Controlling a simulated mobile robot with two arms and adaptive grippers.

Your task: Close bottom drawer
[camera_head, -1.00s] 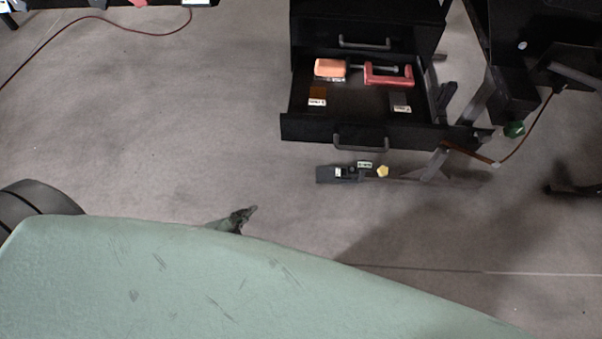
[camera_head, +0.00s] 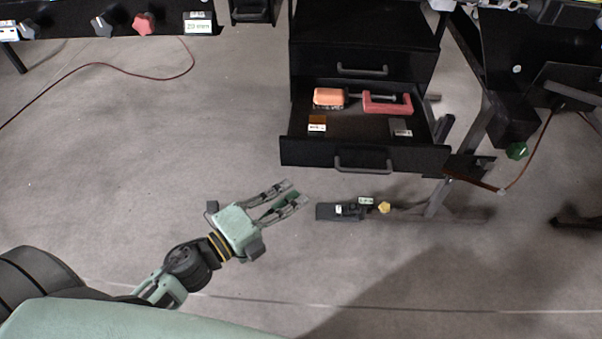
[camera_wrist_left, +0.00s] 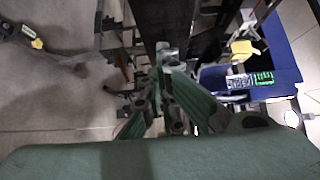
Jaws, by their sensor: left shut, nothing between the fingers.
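The bottom drawer (camera_head: 290,151) of the black cabinet (camera_head: 365,35) is pulled open in the head view. Inside it lie an orange block (camera_head: 329,97) and a red clamp (camera_head: 388,103), with small labelled patches on its floor. Its grey handle (camera_head: 363,165) is on the front panel. My left gripper (camera_head: 297,193) is to the left of and nearer than the drawer front, apart from it, shut and empty. In the left wrist view its fingers (camera_wrist_left: 165,55) show close together. My right gripper is not in view.
A black floor device with a yellow knob (camera_head: 384,207) lies in front of the drawer. A metal stand leg (camera_head: 470,130) is close on the drawer's right. A blue bin (camera_wrist_left: 280,60) shows in the left wrist view. The floor left of the drawer is clear, except for a red cable (camera_head: 110,65).

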